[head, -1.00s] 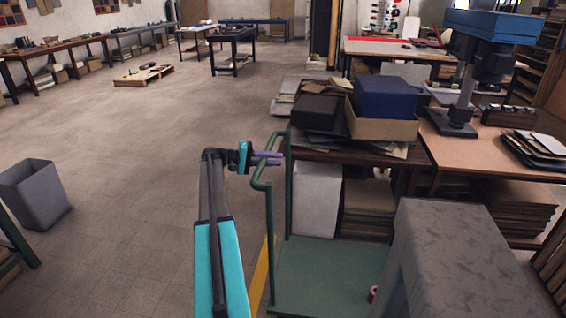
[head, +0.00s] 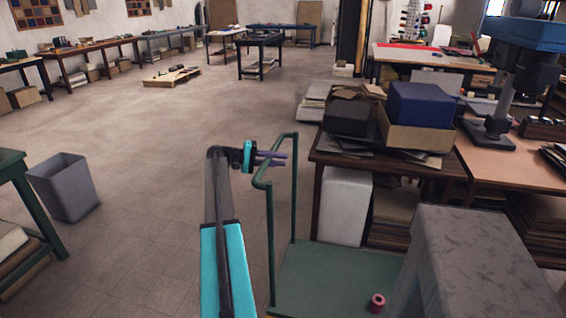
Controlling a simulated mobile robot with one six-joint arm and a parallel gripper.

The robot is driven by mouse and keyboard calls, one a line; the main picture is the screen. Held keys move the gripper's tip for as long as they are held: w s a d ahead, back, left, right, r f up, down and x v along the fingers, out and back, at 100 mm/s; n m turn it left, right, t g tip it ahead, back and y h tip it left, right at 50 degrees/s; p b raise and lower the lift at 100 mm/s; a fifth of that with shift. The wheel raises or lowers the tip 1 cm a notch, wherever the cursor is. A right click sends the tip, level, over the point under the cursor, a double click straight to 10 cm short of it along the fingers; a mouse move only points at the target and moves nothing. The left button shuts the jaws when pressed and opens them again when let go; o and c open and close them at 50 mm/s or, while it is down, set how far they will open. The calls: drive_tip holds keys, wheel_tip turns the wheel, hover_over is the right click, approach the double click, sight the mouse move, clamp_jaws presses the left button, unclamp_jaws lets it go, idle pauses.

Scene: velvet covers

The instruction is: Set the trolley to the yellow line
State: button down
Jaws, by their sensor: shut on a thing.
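The trolley is a green flat deck (head: 325,275) with an upright green tube handle (head: 270,230) at its left side. It stands at the bottom centre of the head view. My gripper (head: 272,159) is shut on the top of the handle, at its near left corner. A small pink spool (head: 377,303) lies on the deck near its front edge. The yellow line is not visible in the current view.
A wooden table (head: 330,155) with boxes and stacked sheets stands just behind the trolley. A grey mottled block (head: 480,255) is at its right. A grey bin (head: 65,187) and green bench (head: 22,185) are at left. Open floor (head: 150,130) lies between.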

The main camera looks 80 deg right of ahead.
drive_tip(key=shift+s, duration=0.2)
drive_tip(key=c, duration=1.6)
unclamp_jaws()
drive_tip(key=shift+s, duration=0.15)
drive_tip(key=shift+o, duration=0.2)
drive_tip(key=b+v, duration=0.1)
drive_tip(key=v, duration=1.2)
drive_tip(key=shift+w, duration=0.4)
drive_tip(key=shift+r, duration=0.1)
